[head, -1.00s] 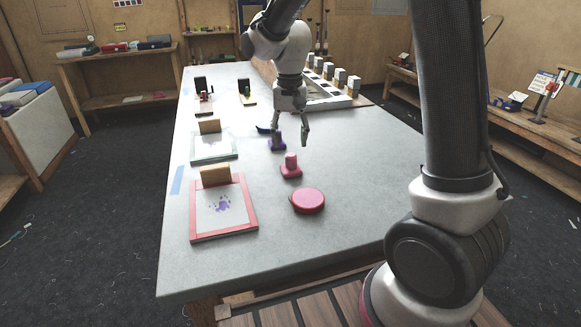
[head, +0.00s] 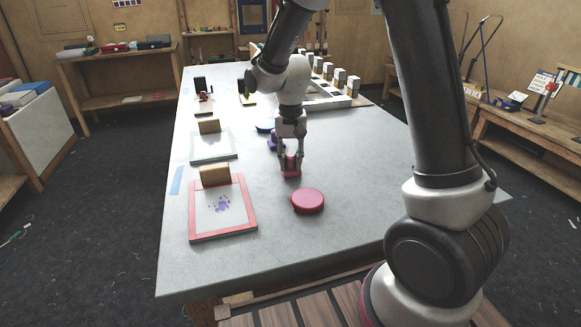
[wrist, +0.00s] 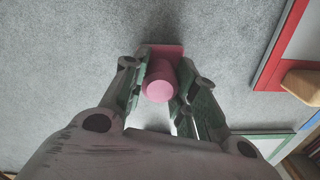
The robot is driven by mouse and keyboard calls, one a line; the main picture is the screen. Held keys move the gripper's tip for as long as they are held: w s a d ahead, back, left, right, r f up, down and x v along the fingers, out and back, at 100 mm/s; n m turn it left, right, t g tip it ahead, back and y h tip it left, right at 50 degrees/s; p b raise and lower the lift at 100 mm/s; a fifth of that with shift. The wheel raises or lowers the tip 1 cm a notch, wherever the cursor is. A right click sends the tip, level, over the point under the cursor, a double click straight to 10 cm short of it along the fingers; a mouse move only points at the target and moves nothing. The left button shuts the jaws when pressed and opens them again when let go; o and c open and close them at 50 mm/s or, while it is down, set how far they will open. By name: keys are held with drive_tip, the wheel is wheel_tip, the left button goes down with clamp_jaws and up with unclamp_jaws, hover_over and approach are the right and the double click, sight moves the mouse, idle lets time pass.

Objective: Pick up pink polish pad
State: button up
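The pink polish pad (head: 291,173) has a flat base with an upright round handle. It stands on the grey table, and in the wrist view its pink handle (wrist: 159,88) lies between my fingers. My gripper (head: 291,162) points down over it, one finger on each side of the handle. In the wrist view the fingertips (wrist: 163,76) look very near the handle's sides; whether they press on it I cannot tell. The base appears to rest on the table. Part of the handle is hidden by the fingers in the head view.
A round red-pink disc (head: 308,201) lies just in front of the pad. A purple pad (head: 273,141) and a blue piece (head: 265,128) sit behind my gripper. A red-framed screen (head: 250,210) and a pale green-framed one (head: 213,157) lie left.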

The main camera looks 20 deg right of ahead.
drive_tip(key=shift+c, duration=0.9)
drive_tip(key=shift+r, duration=0.15)
